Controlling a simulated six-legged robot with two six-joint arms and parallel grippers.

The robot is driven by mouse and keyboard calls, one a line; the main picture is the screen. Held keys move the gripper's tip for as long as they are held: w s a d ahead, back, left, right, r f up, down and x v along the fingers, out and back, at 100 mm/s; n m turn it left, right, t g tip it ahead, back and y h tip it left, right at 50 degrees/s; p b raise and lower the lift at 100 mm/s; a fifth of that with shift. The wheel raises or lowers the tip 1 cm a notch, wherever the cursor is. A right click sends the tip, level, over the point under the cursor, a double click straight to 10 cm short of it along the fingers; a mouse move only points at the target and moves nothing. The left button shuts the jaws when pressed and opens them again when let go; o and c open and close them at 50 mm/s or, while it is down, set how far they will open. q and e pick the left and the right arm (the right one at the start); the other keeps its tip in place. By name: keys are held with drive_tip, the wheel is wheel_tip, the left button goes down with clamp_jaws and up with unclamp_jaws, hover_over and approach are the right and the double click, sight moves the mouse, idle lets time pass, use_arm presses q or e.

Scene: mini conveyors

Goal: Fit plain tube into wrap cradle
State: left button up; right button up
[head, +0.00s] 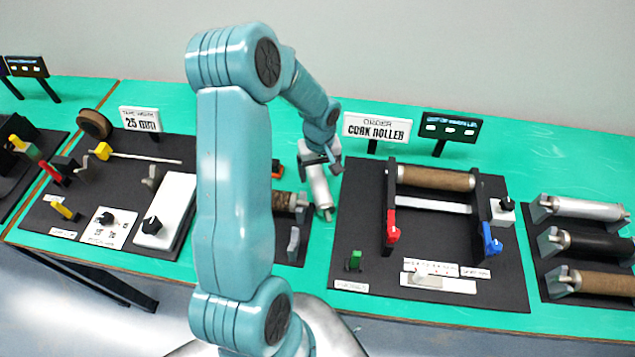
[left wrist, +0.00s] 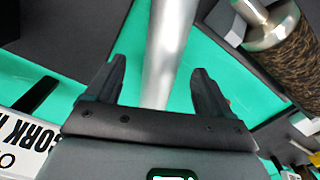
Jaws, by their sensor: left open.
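A plain silver tube (head: 319,188) lies on the green table between the dark panel behind my left arm and the conveyor panel. In the left wrist view the tube (left wrist: 170,45) runs between the two fingers. My left gripper (head: 326,160) is open over it, one finger on each side; contact cannot be told. The left gripper also shows in the left wrist view (left wrist: 160,68). A speckled brown roller with a metal end (left wrist: 292,55) sits beside the tube, partly hidden by my arm in the head view. I cannot tell which holder is the wrap cradle. My right gripper is not in view.
The conveyor panel (head: 350,250) bears a cork roller (head: 436,179) and red (head: 392,228) and blue (head: 491,240) levers. Silver, black and brown rollers rest in a rack (head: 545,275) at right. A CORK ROLLER sign (head: 377,127) stands behind. Green table is clear behind the rack.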

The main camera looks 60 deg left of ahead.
sight(318, 177)
use_arm(q)
drive_tip(key=f, duration=0.1)
drive_tip(key=f+b, duration=0.1)
drive_tip(key=f, duration=0.2)
drive_tip(key=shift+s+f+b, duration=0.2)
drive_tip(key=shift+s+b, duration=0.1)
drive_tip(key=shift+b, duration=0.1)
drive_tip(key=shift+w+f, duration=0.15)
drive_tip(key=c, duration=0.5)
clamp_jaws()
drive_tip(key=shift+r, duration=0.25)
